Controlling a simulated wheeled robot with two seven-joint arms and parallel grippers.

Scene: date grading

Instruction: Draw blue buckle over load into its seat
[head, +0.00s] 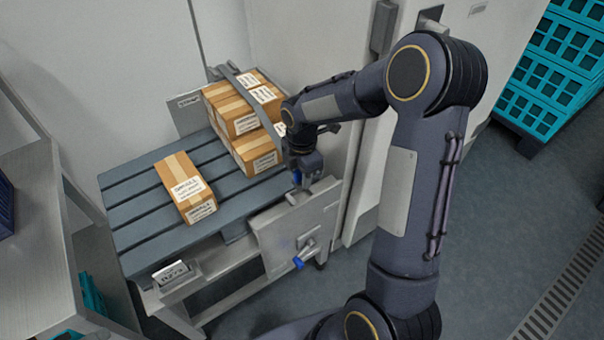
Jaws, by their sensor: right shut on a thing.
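My right gripper (304,178) points down at the near right side of the load. It is shut on the blue buckle (297,177), of which only a small blue part shows between the fingers. A grey strap (236,80) runs over the stacked cartons (237,112) from the back and passes out of sight behind my right arm. Just below the gripper is a pale metal seat (298,198) on top of a metal plate (298,228). I cannot tell whether the buckle touches it. My left gripper is not in view.
The cartons stand on a grey slatted pallet (140,215). A single carton (185,187) lies apart on the left slats. A blue-tipped lever (299,263) sticks out from the plate's front. A metal shelf (40,230) stands at left, teal crates (552,70) at the far right.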

